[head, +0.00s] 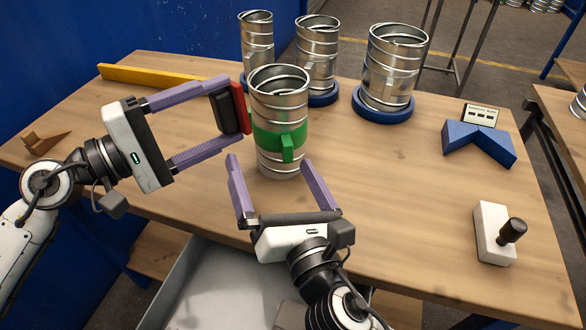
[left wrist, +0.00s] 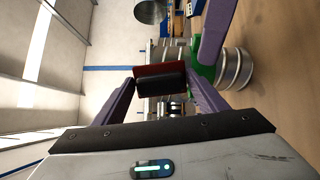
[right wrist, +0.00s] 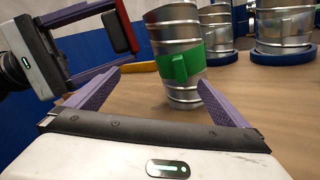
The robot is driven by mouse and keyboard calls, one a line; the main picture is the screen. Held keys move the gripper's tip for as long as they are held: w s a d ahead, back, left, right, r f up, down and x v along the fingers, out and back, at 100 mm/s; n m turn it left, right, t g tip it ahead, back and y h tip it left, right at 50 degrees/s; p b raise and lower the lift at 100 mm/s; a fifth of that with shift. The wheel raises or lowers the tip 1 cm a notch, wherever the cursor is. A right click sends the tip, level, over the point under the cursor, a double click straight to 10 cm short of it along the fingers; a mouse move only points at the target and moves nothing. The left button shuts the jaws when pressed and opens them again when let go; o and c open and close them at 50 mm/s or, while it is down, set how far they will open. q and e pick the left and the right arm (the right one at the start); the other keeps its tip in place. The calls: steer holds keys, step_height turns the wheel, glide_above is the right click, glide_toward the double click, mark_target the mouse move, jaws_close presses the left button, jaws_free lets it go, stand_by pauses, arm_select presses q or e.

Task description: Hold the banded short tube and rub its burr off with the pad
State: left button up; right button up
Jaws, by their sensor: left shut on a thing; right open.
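The short tube (head: 280,100) is ribbed metal with a green band (head: 270,137) and a green block on its front. It stands upright on the table and also shows in the right wrist view (right wrist: 172,33). My left gripper (head: 229,112) is shut on the pad (head: 241,107), which has a red face and a black back. The pad is beside the tube's upper left side; I cannot tell whether they touch. My right gripper (head: 270,163) is open and empty, low in front of the tube, fingers pointing toward it. I cannot make out the burr.
Three other metal tubes stand behind, two clearly on blue bases (head: 383,104). A blue angled block (head: 478,142), a small white panel (head: 481,115) and a white box with a black knob (head: 494,232) are at the right. A yellow bar (head: 150,76) lies at the back left. The table's middle right is clear.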

mark_target(289, 154)
steer(key=d+n+h, duration=0.2)
steer(key=shift+s+d+r+n, duration=0.2)
steer(key=shift+d+n, duration=0.1)
steer(key=shift+n, duration=0.1)
steer(key=shift+d+h, duration=0.15)
steer(key=shift+h, duration=0.15)
steer(key=shift+w, duration=0.25)
steer(key=w, duration=0.3)
steer(key=w+a, duration=0.1)
steer(key=w, duration=0.7)
steer(key=shift+w+a, duration=0.15)
steer(key=shift+w, duration=0.1)
steer(key=c, duration=0.9)
